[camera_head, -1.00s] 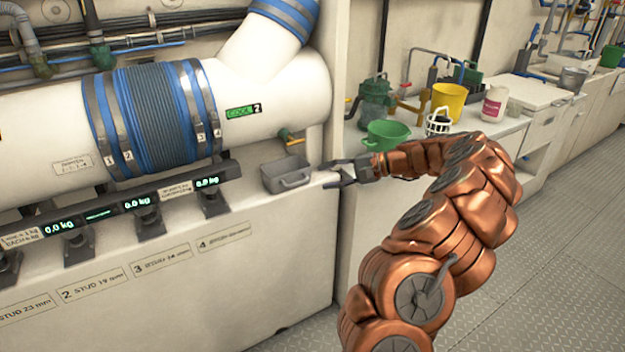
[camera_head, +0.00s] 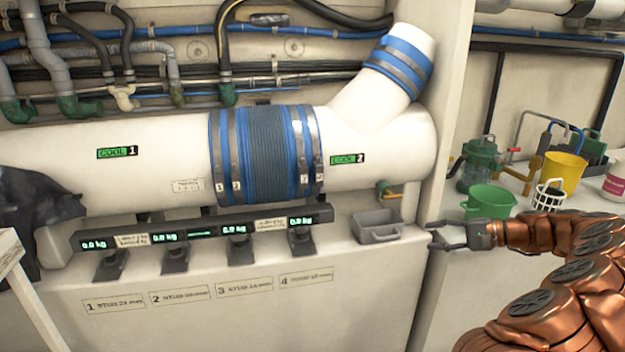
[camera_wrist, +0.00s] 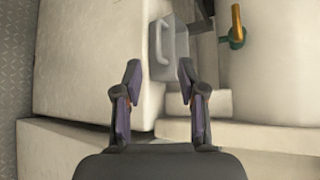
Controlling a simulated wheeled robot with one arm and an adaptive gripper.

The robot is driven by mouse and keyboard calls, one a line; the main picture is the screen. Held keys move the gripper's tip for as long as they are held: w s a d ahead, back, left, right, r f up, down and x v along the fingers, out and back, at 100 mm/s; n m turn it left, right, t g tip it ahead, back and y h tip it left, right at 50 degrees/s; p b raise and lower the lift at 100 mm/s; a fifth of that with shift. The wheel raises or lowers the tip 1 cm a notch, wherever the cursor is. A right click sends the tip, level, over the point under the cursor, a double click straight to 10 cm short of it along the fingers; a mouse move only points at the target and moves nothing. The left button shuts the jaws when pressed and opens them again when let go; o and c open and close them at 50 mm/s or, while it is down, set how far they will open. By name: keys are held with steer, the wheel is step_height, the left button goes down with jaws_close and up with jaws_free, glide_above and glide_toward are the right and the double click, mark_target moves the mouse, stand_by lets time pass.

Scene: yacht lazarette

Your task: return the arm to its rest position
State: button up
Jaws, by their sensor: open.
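My copper-coloured arm (camera_head: 560,290) reaches in from the right in the head view. My gripper (camera_head: 436,235) is at its end, pointing left, open with nothing between its fingers. In the wrist view my gripper (camera_wrist: 158,80) shows its two dark fingers apart. A grey bin with a handle (camera_head: 377,226) stands on the ledge just left of the fingertips. In the wrist view the grey bin (camera_wrist: 168,55) lies beyond and between the fingertips. I cannot tell the exact gap to it.
A white pipe (camera_head: 60,163) with a blue-banded sleeve (camera_head: 265,155) runs behind the ledge. A row of scale displays (camera_head: 200,232) stands below it. A green bowl (camera_head: 489,200), a yellow bucket (camera_head: 562,172) and a white basket (camera_head: 548,196) stand on the right counter. A brass-handled valve (camera_wrist: 236,28) shows in the wrist view.

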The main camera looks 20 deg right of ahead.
steer(key=s+a+r+n+g, duration=0.1)
steer(key=a+r+n+g, duration=0.15)
steer(key=a, duration=0.95)
steer(key=s+a+r+n+g, duration=0.1)
steer(key=a+n+g, duration=0.3)
steer(key=a, duration=0.7)
steer(key=s+a+f+n+g+h, duration=0.2)
steer(key=s+a+n+g, duration=0.15)
steer(key=s+a, duration=0.65)
steer(key=s+f+n+g+h, duration=0.15)
steer(key=s+f+h, duration=0.25)
steer(key=s, duration=0.6)
steer(key=s+f+n+g+h, duration=0.1)
steer(key=s+f+n+h, duration=0.2)
steer(key=s, duration=0.7)
step_height(320, 180, up, 26)
steer(key=m+p, duration=0.1)
steer(key=p, duration=2.3)
steer(key=shift+s+d+f+t+h, duration=0.25)
steer(key=shift+s+d+t+h, duration=0.05)
steer(key=shift+s+t+h, duration=0.15)
steer(key=shift+d+m, duration=0.1)
steer(key=shift+m, duration=0.15)
